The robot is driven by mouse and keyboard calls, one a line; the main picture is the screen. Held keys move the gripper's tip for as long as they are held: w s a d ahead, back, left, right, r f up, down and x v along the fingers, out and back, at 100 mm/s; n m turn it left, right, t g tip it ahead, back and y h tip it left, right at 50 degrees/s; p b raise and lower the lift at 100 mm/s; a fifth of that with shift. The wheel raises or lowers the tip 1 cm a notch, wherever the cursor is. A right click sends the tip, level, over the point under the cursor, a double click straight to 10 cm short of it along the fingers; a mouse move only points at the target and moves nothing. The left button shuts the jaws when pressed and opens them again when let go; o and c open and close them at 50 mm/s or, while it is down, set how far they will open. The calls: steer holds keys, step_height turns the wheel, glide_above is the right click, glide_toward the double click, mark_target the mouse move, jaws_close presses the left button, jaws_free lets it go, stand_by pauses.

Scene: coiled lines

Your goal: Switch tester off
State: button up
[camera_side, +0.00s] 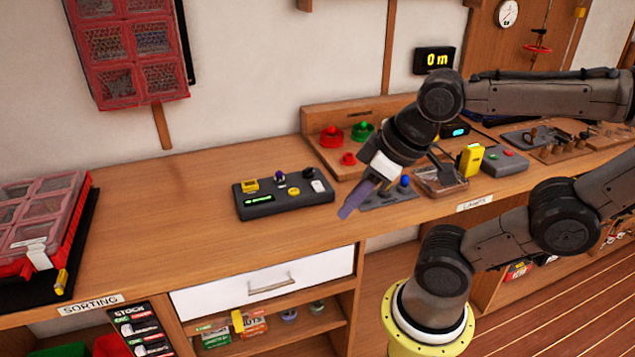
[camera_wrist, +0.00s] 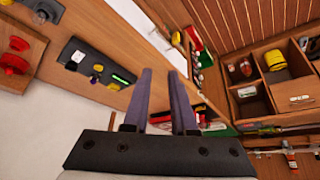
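The tester appears to be the dark grey box (camera_side: 285,205) on the bench, left of my gripper (camera_side: 352,207) in the side view. Its small display (camera_side: 258,199) glows green. On its top are a yellow block-like control (camera_side: 250,185), a purple knob (camera_side: 280,176), a round yellow button (camera_side: 293,191), a dark knob (camera_side: 307,174) and a white switch (camera_side: 317,186). The same box (camera_wrist: 82,73) lies left of my fingers in the wrist view, its display (camera_wrist: 121,79) green. My gripper (camera_wrist: 160,72) is empty, fingers apart, pointing down beside the box without visible contact.
A wooden tray (camera_side: 318,150) with red and green buttons stands behind my gripper. A grey panel (camera_side: 380,198) with a blue knob is partly hidden behind it. A red organizer (camera_side: 45,215) sits at far left. The bench (camera_side: 150,215) between organizer and tester is clear.

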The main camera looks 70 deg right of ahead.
steer(key=shift+n, duration=0.4)
steer(key=shift+c, duration=1.1)
steer(key=shift+r+n, duration=0.3)
steer(key=shift+n, duration=0.3)
jaws_close()
steer(key=w+d+r+n+g+h, duration=0.1)
steer(key=w+d+r+n, duration=0.25)
steer(key=w, duration=0.25)
steer(key=w+d+r+n+g, duration=0.1)
steer(key=w+d+r+n, duration=0.25)
steer(key=w+n, duration=0.2)
steer(key=w+d+f+m+g, duration=0.1)
steer(key=w+d+f, duration=0.1)
steer(key=d, duration=0.5)
steer(key=w+d+f+m+g, duration=0.1)
steer(key=w+d+f, duration=0.1)
steer(key=d+f, duration=0.3)
steer(key=d, duration=0.3)
steer(key=shift+w+d+f+g, duration=0.15)
steer(key=shift+w+d+g, duration=0.1)
steer(key=shift+w+g, duration=0.05)
